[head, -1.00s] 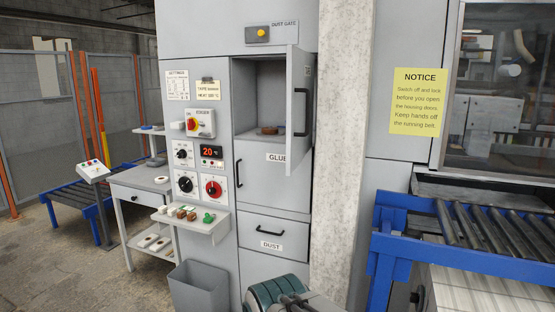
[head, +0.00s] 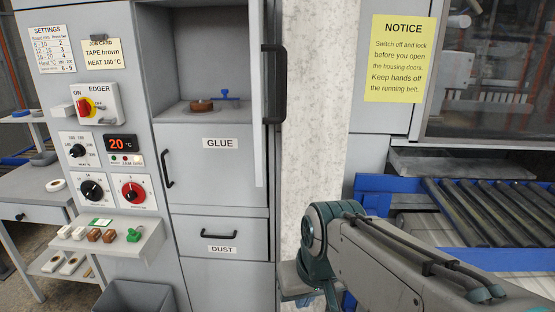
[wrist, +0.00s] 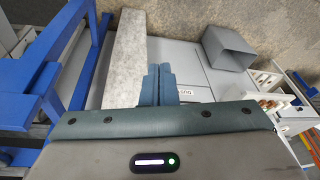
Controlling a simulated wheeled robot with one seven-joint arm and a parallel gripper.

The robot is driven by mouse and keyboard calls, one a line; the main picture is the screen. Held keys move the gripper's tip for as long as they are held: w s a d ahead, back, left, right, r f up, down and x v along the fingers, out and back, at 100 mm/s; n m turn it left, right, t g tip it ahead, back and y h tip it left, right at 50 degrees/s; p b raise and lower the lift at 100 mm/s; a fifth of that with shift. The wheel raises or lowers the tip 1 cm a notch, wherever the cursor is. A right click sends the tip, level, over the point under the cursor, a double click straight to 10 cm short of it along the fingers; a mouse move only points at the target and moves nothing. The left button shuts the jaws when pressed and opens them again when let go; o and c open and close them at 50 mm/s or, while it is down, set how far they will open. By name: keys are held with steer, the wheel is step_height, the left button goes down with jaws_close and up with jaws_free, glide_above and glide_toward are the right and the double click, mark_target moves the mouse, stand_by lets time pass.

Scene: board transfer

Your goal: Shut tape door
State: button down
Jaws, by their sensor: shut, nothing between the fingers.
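The tape door (head: 258,120) is a tall grey panel, hinged at the right of the upper compartment and standing open, seen almost edge-on. Its black bar handle (head: 273,85) is on the right-hand side of the panel, against the pale pillar. The open compartment (head: 170,60) holds a brown tape roll (head: 200,106) and a small blue part (head: 228,95). My gripper (wrist: 161,78) shows in the wrist view with its blue-grey fingers together and empty, apart from the door. In the head view my arm is at lower right; its fingers cannot be made out.
A concrete pillar (head: 318,130) stands right of the door. The blue-framed roller conveyor (head: 490,215) is farther right. A shelf with small blocks (head: 110,235) juts out at lower left, above a grey bin (head: 135,297). GLUE and DUST fronts lie below the compartment.

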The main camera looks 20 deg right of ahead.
steer(key=w+d+r+t+y, duration=0.1)
steer(key=w+d+r, duration=0.1)
steer(key=w+r, duration=0.45)
steer(key=w+d+r+m+t+y+p, duration=0.1)
steer(key=w+d+r+y, duration=0.15)
steer(key=r, duration=0.65)
steer(key=w+d+r+t+y, duration=0.1)
steer(key=w+d+r, duration=0.2)
steer(key=w+r, duration=0.35)
steer(key=w+a+f+p, duration=0.2)
steer(key=w+a+f, duration=0.2)
steer(key=a+f, duration=0.2)
steer(key=shift+w+a+f, duration=0.15)
steer(key=shift+a+f, duration=0.25)
steer(key=shift+a, duration=0.45)
steer(key=shift+h, duration=0.25)
